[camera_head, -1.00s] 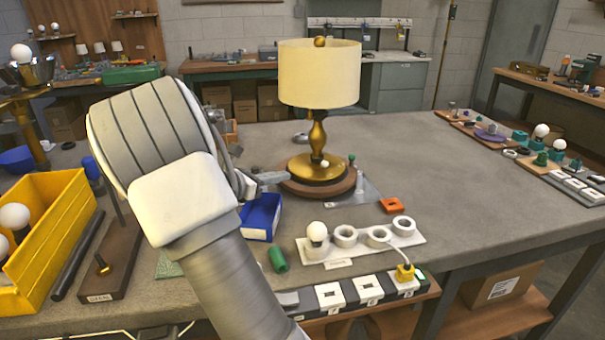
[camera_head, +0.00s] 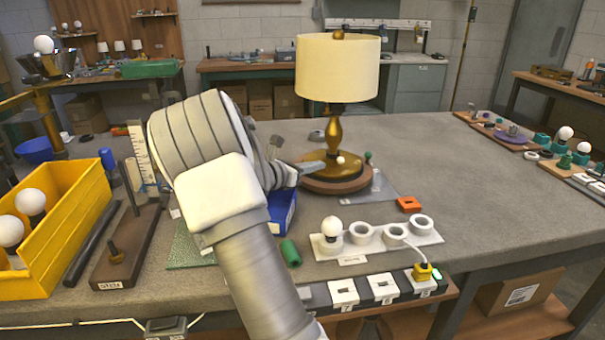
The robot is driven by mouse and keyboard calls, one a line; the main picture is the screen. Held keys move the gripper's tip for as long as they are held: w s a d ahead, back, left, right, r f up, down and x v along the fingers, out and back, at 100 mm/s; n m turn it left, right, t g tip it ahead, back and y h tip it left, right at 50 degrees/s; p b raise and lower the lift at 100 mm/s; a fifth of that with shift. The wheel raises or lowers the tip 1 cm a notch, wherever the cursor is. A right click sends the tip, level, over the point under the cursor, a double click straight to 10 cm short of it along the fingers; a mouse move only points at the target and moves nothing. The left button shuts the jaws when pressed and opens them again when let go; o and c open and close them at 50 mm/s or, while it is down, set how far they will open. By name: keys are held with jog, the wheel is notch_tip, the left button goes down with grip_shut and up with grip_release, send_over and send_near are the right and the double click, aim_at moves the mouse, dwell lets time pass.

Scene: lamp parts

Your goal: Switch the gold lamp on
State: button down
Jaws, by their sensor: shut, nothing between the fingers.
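The gold lamp (camera_head: 334,130) stands upright on a round brown base (camera_head: 337,183) on the grey table. It has a cream drum shade (camera_head: 338,68) with a gold finial. Its bulb is hidden, and I cannot tell whether it is lit. A small white knob (camera_head: 340,160) sits at the foot of the gold stem. My gripper (camera_head: 322,165) is shut and empty at the left side of the lamp's foot, pointing right, with its tips just left of the knob. I cannot tell whether it touches the lamp. My arm hides part of the table left of the lamp.
A blue bin (camera_head: 283,213) lies below my gripper, partly behind my arm. A white socket strip (camera_head: 390,240) with a bulb, a green cylinder (camera_head: 290,252) and an orange block (camera_head: 409,204) lie in front. A yellow bin (camera_head: 70,225) stands left.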

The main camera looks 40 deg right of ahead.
aim_at(338, 161)
jog(key=b+x, duration=0.1)
jog(key=x, duration=0.5)
jog(key=shift+d, duration=0.1)
